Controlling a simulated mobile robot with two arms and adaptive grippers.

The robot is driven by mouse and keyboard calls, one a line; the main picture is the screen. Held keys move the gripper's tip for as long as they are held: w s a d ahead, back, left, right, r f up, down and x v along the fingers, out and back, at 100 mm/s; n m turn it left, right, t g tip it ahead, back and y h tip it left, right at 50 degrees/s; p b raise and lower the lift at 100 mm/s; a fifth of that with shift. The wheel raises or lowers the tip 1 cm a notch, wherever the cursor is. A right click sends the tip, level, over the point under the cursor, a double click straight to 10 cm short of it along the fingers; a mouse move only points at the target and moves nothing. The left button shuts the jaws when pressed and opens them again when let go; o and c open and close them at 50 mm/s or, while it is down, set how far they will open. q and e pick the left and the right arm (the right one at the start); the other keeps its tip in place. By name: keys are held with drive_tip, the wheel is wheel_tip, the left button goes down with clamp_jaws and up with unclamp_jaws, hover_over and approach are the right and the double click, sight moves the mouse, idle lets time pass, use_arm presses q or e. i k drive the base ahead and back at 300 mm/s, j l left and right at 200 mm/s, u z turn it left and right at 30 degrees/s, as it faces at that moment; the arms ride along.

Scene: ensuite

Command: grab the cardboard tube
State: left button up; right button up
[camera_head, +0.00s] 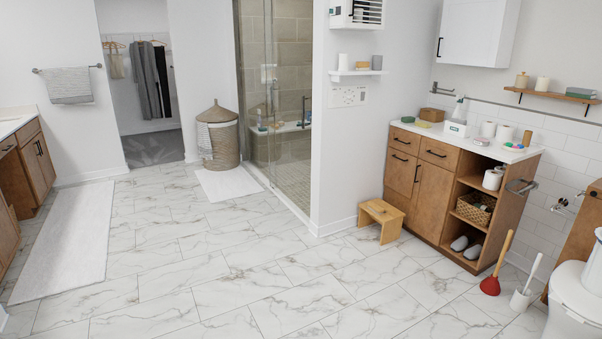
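A small brown upright cylinder (527,138), which looks like the cardboard tube, stands at the right end of the white top of the wooden cabinet (432,158). It is small in the picture, so I cannot be sure of its material. White rolls (504,133) stand to its left, and a white dish with colourful items (513,147) lies in front of it. Neither of my grippers is in view.
A wooden stool (380,221) stands left of the cabinet. A red plunger (491,284), a white toilet brush (521,298) and the toilet (577,302) stand to its right. The marble-tiled floor in the middle is clear. A glass shower (285,95) is behind.

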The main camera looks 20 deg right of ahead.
sight(528, 134)
drive_tip(key=i+l+z, duration=0.4)
drive_tip(key=l, duration=0.3)
drive_tip(key=i+l+z, duration=0.3)
drive_tip(key=l+z, duration=0.15)
drive_tip(key=l, duration=0.2)
drive_tip(key=i+l+z, duration=0.85)
drive_tip(key=i, duration=0.15)
drive_tip(key=i+l, duration=0.15)
drive_tip(key=i, duration=0.45)
drive_tip(key=i+l, duration=0.2)
drive_tip(key=i, duration=0.45)
drive_tip(key=j+z, duration=0.15)
drive_tip(key=z, duration=0.2)
drive_tip(key=i+j+z, duration=0.1)
drive_tip(key=z, duration=0.3)
drive_tip(key=j+z, duration=0.2)
drive_tip(key=z, duration=0.15)
